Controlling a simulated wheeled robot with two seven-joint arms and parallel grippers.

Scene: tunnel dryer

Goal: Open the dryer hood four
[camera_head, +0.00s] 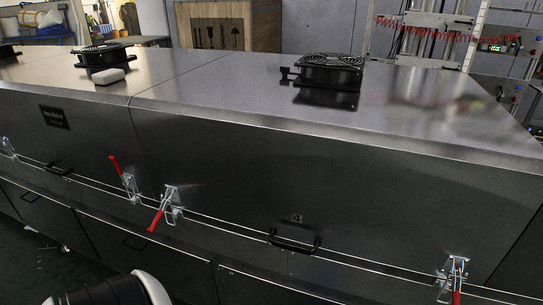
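Dryer hood four (350,180) is the large grey metal cover at the right, marked with a small "4" (296,218). It appears closed, its lower edge along the seam above the base. A black bar handle (294,242) sits low on its front, under the number. A toggle latch with a red lever (157,220) is at its lower left, the lever pointing down. Another red-lever latch (457,283) is at its lower right, its lever also pointing down and partly cut by the picture's bottom edge. Neither gripper shows.
The neighbouring hood (60,120) stands to the left, with a red-lever latch (115,168) pointing up near the joint and its own handle (58,169). A black fan (328,72) sits on hood four's top. A dark-and-white rounded part of mine shows at bottom left.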

